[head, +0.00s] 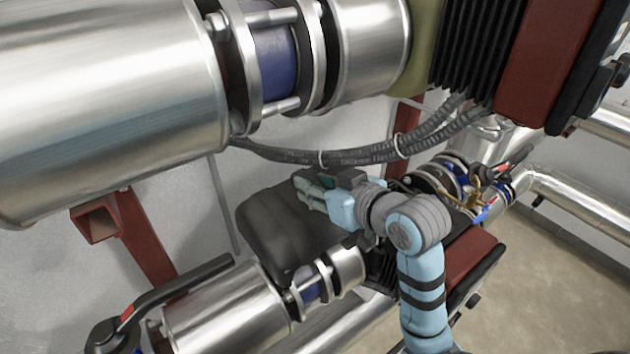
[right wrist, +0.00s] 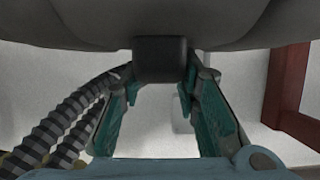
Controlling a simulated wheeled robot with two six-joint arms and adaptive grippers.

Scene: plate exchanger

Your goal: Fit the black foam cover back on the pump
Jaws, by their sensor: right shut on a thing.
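The black foam cover (head: 275,232) is a dark, rounded, boxy shell at the middle of the head view, against the pale wall and behind the lower pipe line. In the right wrist view its dark underside or side (right wrist: 85,22) fills the top, with a square black tab (right wrist: 161,62) sticking out. My right gripper (head: 308,190) reaches the cover's upper edge from the right; in the right wrist view its teal fingers (right wrist: 161,80) close on the tab from both sides. The pump itself is not visible; I cannot tell whether the cover is seated on it. My left gripper is out of view.
A large silver pipe (head: 100,95) crosses the top left. Dark corrugated hoses (head: 350,156) sag above my right gripper. A lower silver pipe (head: 225,312), a black lever handle (head: 185,285) and a red block (head: 468,268) lie near the cover. Open floor (head: 540,290) shows at right.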

